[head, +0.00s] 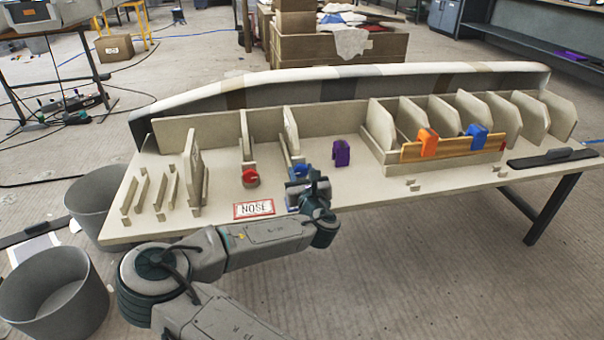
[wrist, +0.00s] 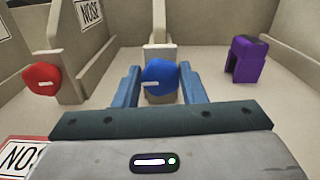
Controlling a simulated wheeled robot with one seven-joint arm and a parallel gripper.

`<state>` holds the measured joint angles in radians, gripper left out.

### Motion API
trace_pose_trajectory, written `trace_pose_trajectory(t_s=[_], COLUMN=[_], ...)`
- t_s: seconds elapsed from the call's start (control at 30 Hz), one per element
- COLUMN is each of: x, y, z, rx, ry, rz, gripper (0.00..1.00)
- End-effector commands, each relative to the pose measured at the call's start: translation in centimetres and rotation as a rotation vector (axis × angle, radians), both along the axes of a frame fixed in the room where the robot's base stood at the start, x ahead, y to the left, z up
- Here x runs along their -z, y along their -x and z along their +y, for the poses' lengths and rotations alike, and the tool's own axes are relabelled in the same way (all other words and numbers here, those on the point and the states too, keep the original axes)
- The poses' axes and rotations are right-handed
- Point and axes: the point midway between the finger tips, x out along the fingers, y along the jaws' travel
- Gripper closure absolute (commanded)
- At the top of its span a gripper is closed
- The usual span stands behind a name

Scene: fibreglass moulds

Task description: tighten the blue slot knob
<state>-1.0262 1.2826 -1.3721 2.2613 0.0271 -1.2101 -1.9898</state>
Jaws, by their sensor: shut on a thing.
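The blue slot knob (wrist: 160,77) sits at the front end of a slot base in the wrist view, with a short white mark on its face. My gripper (wrist: 161,85) has its two blue fingers on either side of the knob, shut on it. In the head view my gripper (head: 300,188) is at the front middle of the table, and the blue knob (head: 300,170) shows just behind it, partly hidden. An upright panel (head: 291,130) stands in the slot behind the knob.
A red knob (head: 250,176) is on the slot to the left. A purple clamp (head: 341,152) stands to the right. A NOSE sign (head: 254,209) lies near the front edge. Orange (head: 428,143) and blue (head: 477,136) clamps sit on a rack at right.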

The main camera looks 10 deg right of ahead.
Motion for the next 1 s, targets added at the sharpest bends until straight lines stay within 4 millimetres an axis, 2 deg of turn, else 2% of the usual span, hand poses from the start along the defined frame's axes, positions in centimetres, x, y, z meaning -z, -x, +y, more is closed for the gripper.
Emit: trace_pose_trajectory(t_s=[0.27,1.0], x=[-0.13,0.10], y=[0.02,0.04], z=[-0.01,-0.22], rx=[-0.001,-0.001], ry=[-0.092,-0.604], rz=[0.001,0.003], gripper=[0.86,0.86])
